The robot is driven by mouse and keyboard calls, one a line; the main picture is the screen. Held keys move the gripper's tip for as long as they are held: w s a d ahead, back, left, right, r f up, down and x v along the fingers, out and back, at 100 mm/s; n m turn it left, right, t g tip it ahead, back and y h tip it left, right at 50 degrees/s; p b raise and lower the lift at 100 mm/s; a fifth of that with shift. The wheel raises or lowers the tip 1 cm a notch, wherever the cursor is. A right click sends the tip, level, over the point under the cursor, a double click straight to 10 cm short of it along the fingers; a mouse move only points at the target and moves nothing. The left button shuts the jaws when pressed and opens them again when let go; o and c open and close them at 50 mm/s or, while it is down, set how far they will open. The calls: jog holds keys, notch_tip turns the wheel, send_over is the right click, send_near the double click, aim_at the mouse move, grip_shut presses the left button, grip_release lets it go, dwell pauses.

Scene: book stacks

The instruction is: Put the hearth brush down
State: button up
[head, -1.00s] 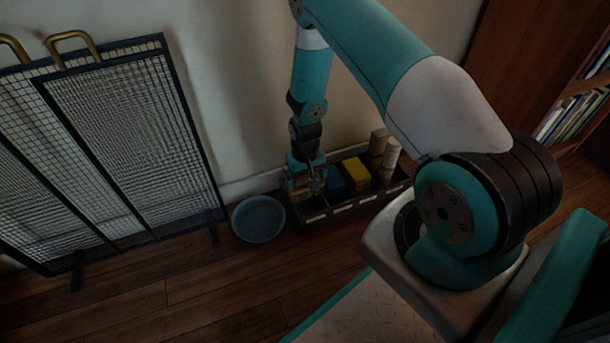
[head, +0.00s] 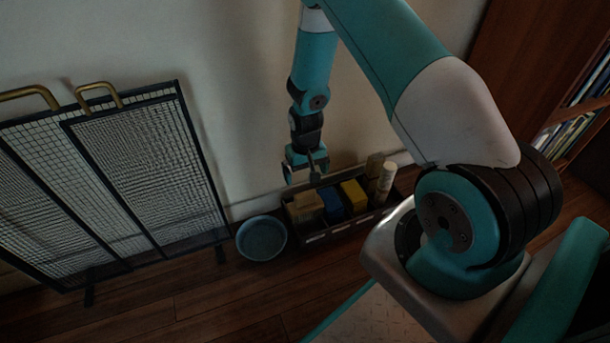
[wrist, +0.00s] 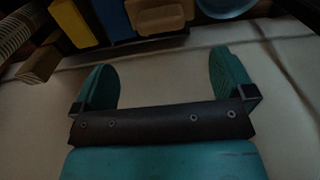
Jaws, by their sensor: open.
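A dark divided box (head: 345,228) stands on the floor against the wall. A tan block-like thing (head: 304,207) sits in its leftmost compartment; it also shows in the wrist view (wrist: 158,15). It may be the hearth brush, but bristles and handle cannot be made out clearly. My gripper (head: 305,176) is above that compartment, apart from the tan thing. In the wrist view my gripper (wrist: 164,78) has its teal fingers spread wide with nothing between them.
The box also holds a blue thing (head: 331,204), a yellow thing (head: 355,196) and a pale roll (head: 386,180). A blue bowl (head: 262,238) stands left of the box. A mesh screen (head: 145,180) stands further left. A bookcase (head: 530,80) is at right.

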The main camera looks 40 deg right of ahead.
jog(key=s+a+r+n+y, duration=0.1)
jog(key=s+a+r+n, duration=0.1)
jog(key=a+r, duration=0.7)
jog(key=s+a+r+n+y, duration=0.15)
jog(key=a+r, duration=0.45)
jog(key=r, duration=0.8)
jog(key=s+a+r+n+y, duration=0.1)
jog(key=s+a+r+n, duration=0.2)
jog(key=s+r, duration=0.3)
jog(key=s+a+r+n, duration=0.4)
jog(key=s+r, duration=0.2)
jog(key=s, duration=0.6)
jog(key=shift+s+a+r+y, duration=0.25)
jog(key=shift+r+y, duration=0.05)
jog(key=shift+y, duration=0.05)
notch_tip(320, 180, up, 45)
jog(key=p, duration=4.4)
jog(key=shift+f+p, duration=0.2)
jog(key=shift+p, duration=0.15)
jog(key=shift+c, duration=0.2)
